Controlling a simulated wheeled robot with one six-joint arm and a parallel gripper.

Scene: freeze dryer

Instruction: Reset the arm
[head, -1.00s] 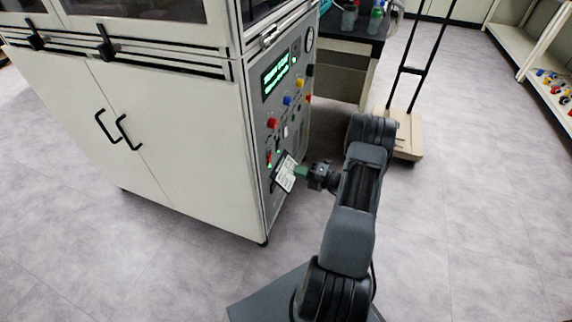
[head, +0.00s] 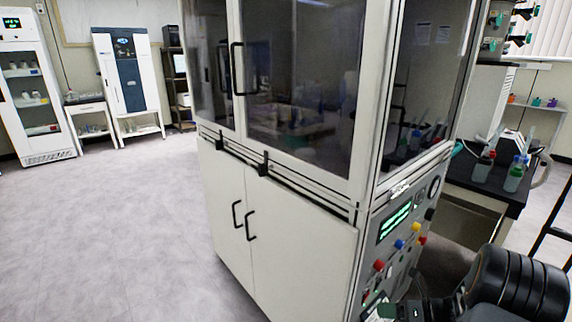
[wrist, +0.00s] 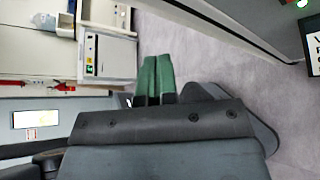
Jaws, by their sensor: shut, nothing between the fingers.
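My arm (head: 515,285) shows only in part at the lower right corner of the head view, in front of the freeze dryer's side. My gripper (head: 382,309) is at the bottom edge there, close in the picture to the lower part of the control panel (head: 408,238); the gap between them cannot be told. In the wrist view my gripper (wrist: 155,75) has its two green fingers side by side, touching, with nothing between them.
The white freeze dryer (head: 290,245) fills the middle, with glass doors above and black handles below. A dark bench (head: 490,185) with bottles stands behind it at right. A glass-door cabinet (head: 35,90) stands far left. The floor (head: 110,230) at left is clear.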

